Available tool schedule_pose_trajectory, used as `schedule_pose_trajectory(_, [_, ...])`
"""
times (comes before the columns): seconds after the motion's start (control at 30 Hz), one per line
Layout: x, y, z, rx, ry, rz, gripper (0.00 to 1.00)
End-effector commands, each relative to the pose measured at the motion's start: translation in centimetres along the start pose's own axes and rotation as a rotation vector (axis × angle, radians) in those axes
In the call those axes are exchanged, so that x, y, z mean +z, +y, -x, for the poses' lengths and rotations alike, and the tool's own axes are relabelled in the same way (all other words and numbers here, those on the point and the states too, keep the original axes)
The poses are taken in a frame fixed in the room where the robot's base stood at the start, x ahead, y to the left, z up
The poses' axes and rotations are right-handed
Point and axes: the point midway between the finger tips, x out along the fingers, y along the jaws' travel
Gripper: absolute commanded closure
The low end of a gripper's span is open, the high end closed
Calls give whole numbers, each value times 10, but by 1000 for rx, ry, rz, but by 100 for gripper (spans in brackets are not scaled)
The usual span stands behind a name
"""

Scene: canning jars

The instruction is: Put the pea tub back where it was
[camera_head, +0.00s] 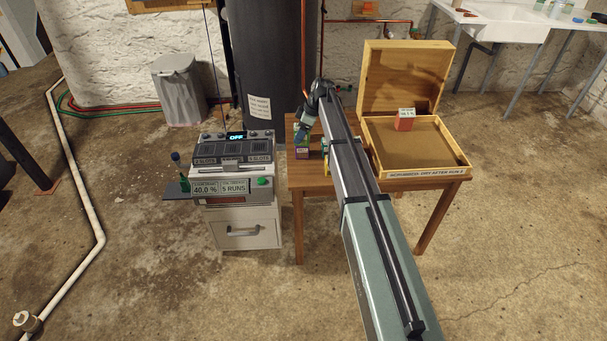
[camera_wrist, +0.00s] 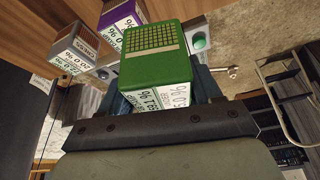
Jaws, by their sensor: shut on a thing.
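A green tub (camera_wrist: 157,55) with a grid of yellow dots on its top fills the middle of the wrist view; I take it for the pea tub. White labels with percentages show on its near sides. My gripper (camera_head: 304,130) is shut on this tub, with a finger on either side of it. In the head view my gripper is over the left end of the wooden table (camera_head: 335,182), and the held tub is small and partly hidden there. I cannot tell whether it touches the table.
A purple box (camera_wrist: 117,14) and a brown box (camera_wrist: 78,50), both with percentage labels, are close by on the left in the wrist view. A scale-like machine (camera_head: 232,170) stands left.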

Motion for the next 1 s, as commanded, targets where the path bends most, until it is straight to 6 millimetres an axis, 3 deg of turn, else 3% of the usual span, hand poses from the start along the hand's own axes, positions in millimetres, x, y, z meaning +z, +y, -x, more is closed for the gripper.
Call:
schedule_pose_trajectory(0.03, [7, -27, 3, -9, 0, 16, 68])
schedule_pose_trajectory(0.2, [15, -67, 6, -46, -1, 106, 68])
schedule_pose_trajectory(0.47, [16, -69, 2, -73, -1, 211, 68])
schedule_pose_trajectory(0.83, [36, -68, -45, -74, -1, 214, 68])
schedule_pose_trajectory(1.0, [40, -67, -56, -71, -1, 215, 68])
